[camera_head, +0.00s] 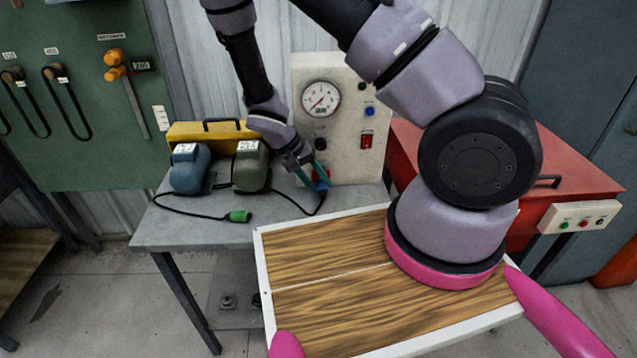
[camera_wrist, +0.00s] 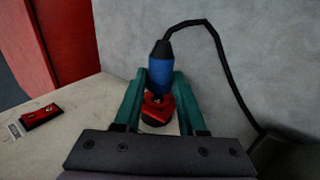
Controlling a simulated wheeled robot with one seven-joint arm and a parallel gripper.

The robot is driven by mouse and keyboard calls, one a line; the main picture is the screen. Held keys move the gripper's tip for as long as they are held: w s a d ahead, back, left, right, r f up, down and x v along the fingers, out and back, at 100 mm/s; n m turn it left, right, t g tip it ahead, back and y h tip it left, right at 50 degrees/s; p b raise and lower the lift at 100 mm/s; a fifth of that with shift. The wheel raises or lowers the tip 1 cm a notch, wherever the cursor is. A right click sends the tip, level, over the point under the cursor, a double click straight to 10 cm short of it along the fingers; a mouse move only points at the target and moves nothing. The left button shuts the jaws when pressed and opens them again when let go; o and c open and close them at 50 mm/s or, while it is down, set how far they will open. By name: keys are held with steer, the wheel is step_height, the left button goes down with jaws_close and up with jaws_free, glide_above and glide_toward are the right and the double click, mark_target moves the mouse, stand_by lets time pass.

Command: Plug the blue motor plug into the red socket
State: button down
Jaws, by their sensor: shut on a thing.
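The blue plug (camera_wrist: 160,70) with a black collar and black cable is between the two teal fingers of my gripper (camera_wrist: 159,82), which is shut on it. The plug also shows in the head view (camera_head: 323,186), low in front of the white panel box. The red socket (camera_wrist: 158,107) with a dark ring is right at the plug's end in the wrist view. In the head view the red socket (camera_head: 318,174) is partly covered by my fingers. Whether the plug is inside, touching or just short of the socket, I cannot tell.
A blue motor (camera_head: 188,168) and a grey-green motor (camera_head: 251,166) stand on the grey table (camera_head: 190,233). A green plug (camera_head: 239,216) lies at its front on a black cable. The white panel box (camera_head: 343,110) has a gauge; a red cabinet (camera_head: 560,165) stands right.

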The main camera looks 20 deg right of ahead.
steer(key=shift+w+d, duration=0.2)
steer(key=shift+w, duration=0.75)
steer(key=shift+c, duration=2)
jaws_free()
